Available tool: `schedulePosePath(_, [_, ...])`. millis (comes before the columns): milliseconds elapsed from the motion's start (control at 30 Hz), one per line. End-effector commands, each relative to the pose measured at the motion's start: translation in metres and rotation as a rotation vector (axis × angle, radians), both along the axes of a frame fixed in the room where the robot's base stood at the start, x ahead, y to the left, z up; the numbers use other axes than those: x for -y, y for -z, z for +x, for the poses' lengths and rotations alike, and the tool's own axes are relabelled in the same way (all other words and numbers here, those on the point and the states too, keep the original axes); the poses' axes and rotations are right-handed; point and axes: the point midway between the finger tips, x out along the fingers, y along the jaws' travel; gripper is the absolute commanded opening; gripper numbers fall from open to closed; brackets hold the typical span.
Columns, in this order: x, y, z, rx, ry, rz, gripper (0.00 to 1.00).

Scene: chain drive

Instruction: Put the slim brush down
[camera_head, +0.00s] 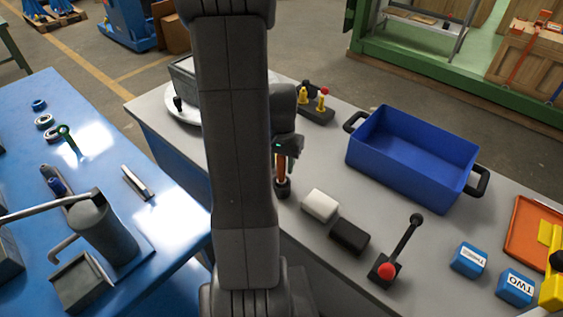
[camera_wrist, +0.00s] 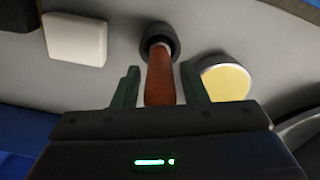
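The slim brush has a reddish-brown handle (camera_head: 281,165) and a dark round head (camera_head: 282,188). It stands about upright, head down, at the grey table top, left of the white block. In the wrist view the handle (camera_wrist: 161,78) runs up to the dark head (camera_wrist: 159,41), which appears to meet the table. My gripper (camera_head: 284,152) is over the brush with the handle between its fingers. In the wrist view the gripper (camera_wrist: 160,88) shows narrow gaps on both sides of the handle, so it looks open around it. The handle's top is hidden by the gripper.
A white block (camera_head: 320,205) and a black block (camera_head: 349,237) lie close right of the brush. A yellow-topped round tin (camera_wrist: 228,82) stands close on the other side. A blue crate (camera_head: 412,160) and a red-knobbed lever (camera_head: 388,268) stand farther right.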

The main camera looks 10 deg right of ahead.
Motion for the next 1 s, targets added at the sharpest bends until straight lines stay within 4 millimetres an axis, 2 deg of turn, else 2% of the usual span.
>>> schedulePosePath(300, [0.000, -0.001, 0.000, 0.000, 0.000, 0.000, 0.46])
schedulePosePath(467, [0.000, -0.011, 0.001, 0.004, 0.000, -0.001, 0.46])
schedulePosePath(567, [0.000, -0.027, 0.001, 0.007, 0.000, -0.001, 0.46])
schedulePosePath(900, [0.000, -0.097, 0.001, 0.005, 0.000, -0.001, 0.46])
schedulePosePath(1000, [0.000, -0.111, 0.001, 0.004, 0.000, 0.000, 0.46])
